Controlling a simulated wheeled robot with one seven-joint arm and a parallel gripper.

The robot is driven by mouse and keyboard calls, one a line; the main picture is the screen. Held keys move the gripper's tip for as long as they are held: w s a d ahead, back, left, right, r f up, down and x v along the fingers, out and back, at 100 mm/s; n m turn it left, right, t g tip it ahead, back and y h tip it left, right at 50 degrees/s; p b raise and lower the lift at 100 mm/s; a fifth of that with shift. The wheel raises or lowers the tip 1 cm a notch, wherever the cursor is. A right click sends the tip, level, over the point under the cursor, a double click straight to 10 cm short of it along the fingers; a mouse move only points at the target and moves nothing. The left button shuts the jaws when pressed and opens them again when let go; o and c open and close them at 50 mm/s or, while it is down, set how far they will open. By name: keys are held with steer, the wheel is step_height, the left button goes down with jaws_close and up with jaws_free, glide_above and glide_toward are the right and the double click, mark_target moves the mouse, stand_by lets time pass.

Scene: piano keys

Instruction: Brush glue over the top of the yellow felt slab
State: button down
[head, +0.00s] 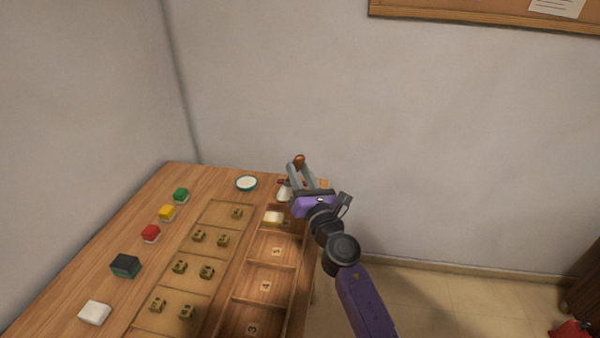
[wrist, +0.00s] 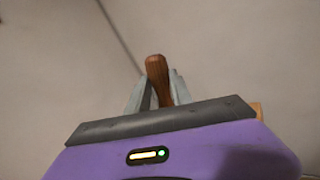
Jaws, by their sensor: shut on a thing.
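The yellow felt slab (head: 167,212) lies on the left part of the wooden table, between a green block and a red block. My gripper (head: 300,170) is over the table's far right corner, shut on a brown wooden handle (head: 299,159). The handle's rounded end also shows between the fingers in the wrist view (wrist: 155,66). Its other end is hidden there, so I cannot see the bristles for certain. A pale thing with a dark red top (head: 284,192) shows just below my gripper. A round dish with a teal rim and white contents (head: 246,183) stands left of my gripper.
A green block (head: 180,195), a red block (head: 151,233), a dark block (head: 125,266) and a white block (head: 95,313) line the table's left side. Several small brass-coloured pieces sit in the middle tray (head: 222,208).

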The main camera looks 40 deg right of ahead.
steer(key=shift+f, duration=0.1)
stand_by(0.5)
steer(key=shift+w+d+f+b, duration=0.25)
steer(key=shift+f+b, duration=0.2)
steer(key=shift+b, duration=0.15)
steer(key=shift+r, duration=0.15)
